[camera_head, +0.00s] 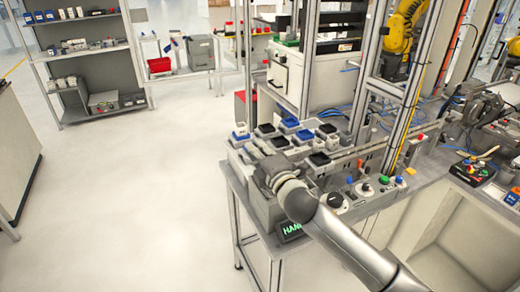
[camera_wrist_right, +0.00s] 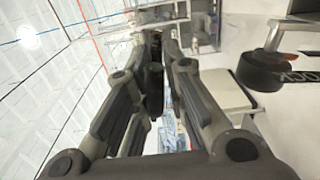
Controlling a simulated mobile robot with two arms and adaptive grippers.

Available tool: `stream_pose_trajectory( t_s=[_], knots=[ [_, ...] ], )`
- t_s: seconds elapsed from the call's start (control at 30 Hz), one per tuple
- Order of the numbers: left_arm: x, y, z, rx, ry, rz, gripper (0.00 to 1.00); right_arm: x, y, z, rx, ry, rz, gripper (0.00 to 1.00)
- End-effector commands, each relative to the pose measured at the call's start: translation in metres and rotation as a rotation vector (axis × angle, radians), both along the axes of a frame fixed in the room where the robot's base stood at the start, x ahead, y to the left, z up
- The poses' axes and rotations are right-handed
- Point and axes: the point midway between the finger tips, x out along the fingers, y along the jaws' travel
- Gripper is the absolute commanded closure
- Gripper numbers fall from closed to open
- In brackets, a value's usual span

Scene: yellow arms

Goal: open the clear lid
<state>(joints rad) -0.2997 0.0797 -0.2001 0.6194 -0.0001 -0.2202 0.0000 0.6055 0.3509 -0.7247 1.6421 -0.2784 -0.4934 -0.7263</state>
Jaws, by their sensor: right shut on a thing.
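My right arm reaches in from the lower right in the head view. Its gripper (camera_head: 272,176) is at a grey box (camera_head: 262,208) at the near left end of the workbench. In the right wrist view the two fingers of my right gripper (camera_wrist_right: 163,45) are close together, with little gap at the tips. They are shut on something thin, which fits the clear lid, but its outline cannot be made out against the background. The wrist and fingers hide part of the box top. My left gripper is in neither view.
Several small containers with black and blue tops (camera_head: 290,125) stand behind the gripper. A button panel (camera_head: 365,188) and a green-lit display (camera_head: 291,230) are close to my arm. Metal posts (camera_head: 308,60) rise behind. Floor on the left (camera_head: 120,190) is clear.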

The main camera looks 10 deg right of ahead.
Motion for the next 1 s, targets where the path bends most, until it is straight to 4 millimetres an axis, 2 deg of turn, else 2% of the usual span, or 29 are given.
stream_pose_trajectory(
  t_s=[0.03, 0.33, 0.37, 0.5, 0.83, 1.0],
  knots=[
    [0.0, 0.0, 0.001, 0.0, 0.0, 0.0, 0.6, 0.002, -0.002, 0.009, -0.005, -0.02, -0.002, 1.0],
    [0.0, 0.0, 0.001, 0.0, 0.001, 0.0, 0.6, 0.001, -0.001, 0.01, -0.005, -0.022, -0.002, 1.0],
    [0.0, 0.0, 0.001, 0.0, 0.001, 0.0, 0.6, 0.001, -0.001, 0.011, -0.005, -0.022, -0.001, 0.86],
    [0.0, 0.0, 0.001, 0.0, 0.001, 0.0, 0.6, 0.001, 0.0, 0.009, -0.002, -0.02, 0.0, 0.7],
    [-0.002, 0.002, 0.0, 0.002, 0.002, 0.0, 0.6, -0.002, 0.0, 0.004, -0.001, -0.009, 0.001, 0.7],
    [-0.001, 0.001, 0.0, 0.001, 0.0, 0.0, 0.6, -0.017, -0.006, 0.003, -0.002, -0.007, 0.0, 0.7]
  ],
)
